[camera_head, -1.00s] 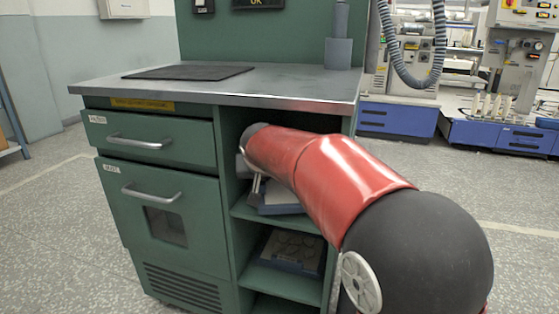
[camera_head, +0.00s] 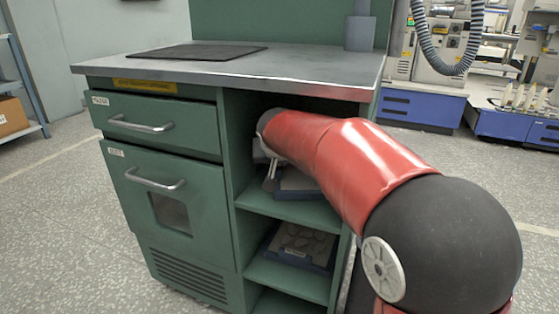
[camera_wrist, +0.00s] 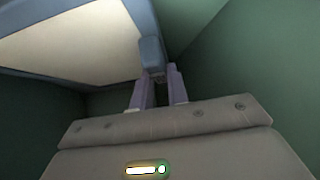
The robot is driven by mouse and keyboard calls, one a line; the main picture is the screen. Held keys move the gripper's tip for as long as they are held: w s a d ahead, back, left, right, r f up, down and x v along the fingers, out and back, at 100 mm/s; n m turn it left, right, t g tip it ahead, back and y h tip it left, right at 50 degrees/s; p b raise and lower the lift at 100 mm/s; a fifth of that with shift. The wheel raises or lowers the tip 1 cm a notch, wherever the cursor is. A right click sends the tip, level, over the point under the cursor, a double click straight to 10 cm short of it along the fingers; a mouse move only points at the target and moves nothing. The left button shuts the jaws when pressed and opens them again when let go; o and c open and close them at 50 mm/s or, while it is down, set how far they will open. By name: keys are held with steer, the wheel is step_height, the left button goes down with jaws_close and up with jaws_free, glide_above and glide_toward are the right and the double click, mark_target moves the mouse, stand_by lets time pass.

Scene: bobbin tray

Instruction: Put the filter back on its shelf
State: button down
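The filter looks like a flat panel with a blue frame (camera_wrist: 118,10) and a cream face; it fills the upper left of the wrist view, tilted in the picture. A blue tab (camera_wrist: 150,52) stands at its edge. In the head view part of the blue-grey filter (camera_head: 298,185) shows on the upper shelf (camera_head: 300,210) of the green cabinet, partly hidden by my red arm. My gripper (camera_wrist: 161,75) has its fingertips at the end of the tab, with a dark gap between the fingers. Whether they clamp the tab is unclear. In the head view its fingers (camera_head: 270,182) are inside the compartment.
Green compartment walls (camera_wrist: 255,65) are close around my gripper. Below, another shelf holds a dark blue tray (camera_head: 300,247) with grey round pieces. The cabinet's drawer (camera_head: 150,122) and door (camera_head: 170,200) are shut. A dark mat (camera_head: 196,51) lies on the steel top.

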steer(key=c, duration=1.4)
jaws_free()
steer(key=shift+o, duration=0.2)
steer(key=shift+s+r, duration=0.15)
steer(key=shift+r, duration=0.1)
steer(key=v, duration=0.3)
steer(key=shift+p, duration=0.3)
steer(key=s+b, duration=0.1)
steer(key=s, duration=1)
steer(key=shift+s+d+f, duration=0.2)
steer(key=shift+s+d, duration=0.05)
steer(key=shift+s, duration=0.1)
steer(key=shift+s, duration=0.1)
